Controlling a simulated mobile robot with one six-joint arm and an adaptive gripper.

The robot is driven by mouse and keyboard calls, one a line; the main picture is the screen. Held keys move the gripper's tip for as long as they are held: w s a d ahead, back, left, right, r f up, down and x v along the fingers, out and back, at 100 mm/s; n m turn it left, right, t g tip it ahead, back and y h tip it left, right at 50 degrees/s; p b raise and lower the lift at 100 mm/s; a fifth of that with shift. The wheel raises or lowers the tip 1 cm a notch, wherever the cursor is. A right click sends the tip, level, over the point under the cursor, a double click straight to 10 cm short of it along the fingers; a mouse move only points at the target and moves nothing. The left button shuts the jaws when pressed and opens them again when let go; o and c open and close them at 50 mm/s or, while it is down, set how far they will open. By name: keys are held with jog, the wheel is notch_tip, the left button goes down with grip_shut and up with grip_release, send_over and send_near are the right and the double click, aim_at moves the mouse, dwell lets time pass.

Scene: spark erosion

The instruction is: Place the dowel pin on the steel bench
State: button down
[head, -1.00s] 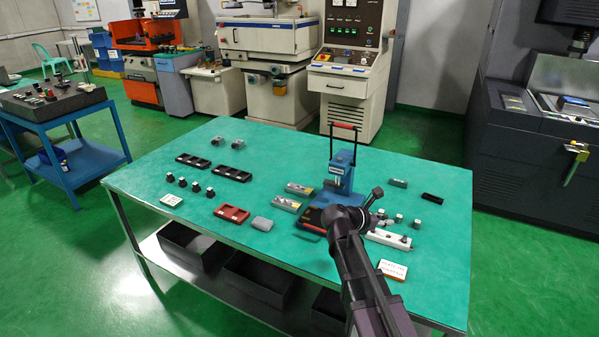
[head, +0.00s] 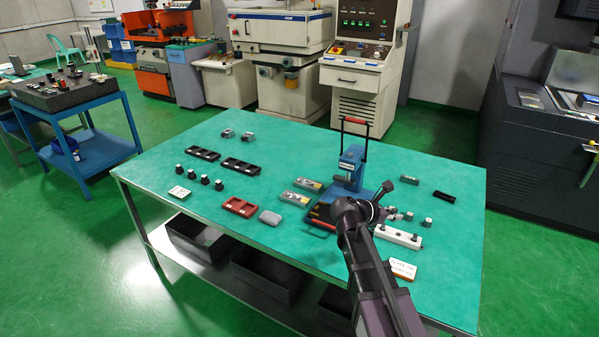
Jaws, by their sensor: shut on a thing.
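The steel bench (head: 300,262) has a green top and metal edge and legs, and fills the middle of the head view. My dark arm comes in from the lower right and reaches over the bench's right half. My gripper (head: 374,211) is at the arm's end, in front of the blue press and mostly hidden by my own wrist. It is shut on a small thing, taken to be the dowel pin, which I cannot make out. I cannot tell how high above the bench top it is.
The blue press (head: 351,168) with a red-barred handle stands beside my wrist. A white block (head: 398,236) and a label card (head: 402,270) lie to the right. Black trays (head: 241,166), a red tray (head: 238,207) and small dark blocks (head: 192,178) lie left. The front-left top is clear.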

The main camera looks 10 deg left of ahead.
jog(key=shift+m+g+h, duration=0.3)
jog(key=shift+m+g, duration=0.3)
jog(key=shift+g, duration=0.1)
jog(key=s+a+f+b, duration=0.1)
jog(key=f+b, duration=0.4)
jog(key=s+a+f+b, duration=0.1)
jog(key=f+b, duration=0.3)
jog(key=f, duration=0.1)
jog(key=s+a+f+b, duration=0.1)
jog(key=s+f+b, duration=0.1)
jog(key=f+b, duration=0.3)
jog(key=shift+s+b, duration=0.1)
jog(key=shift+b, duration=0.2)
jog(key=shift+s+a+f+b, duration=0.25)
jog(key=shift+s+f+b, duration=0.05)
jog(key=shift+f+b, duration=0.4)
jog(key=shift+w, duration=0.1)
jog(key=w+d, duration=0.2)
jog(key=w, duration=0.2)
jog(key=w+d+f+b, duration=0.1)
jog(key=w+d, duration=0.2)
jog(key=w, duration=0.2)
jog(key=w+d, duration=0.3)
jog(key=w, duration=0.1)
jog(key=shift+w+f, duration=0.25)
jog(key=shift+w, duration=0.15)
jog(key=shift+b, duration=0.3)
jog(key=shift+f+b, duration=1.7)
jog(key=shift+f, duration=0.1)
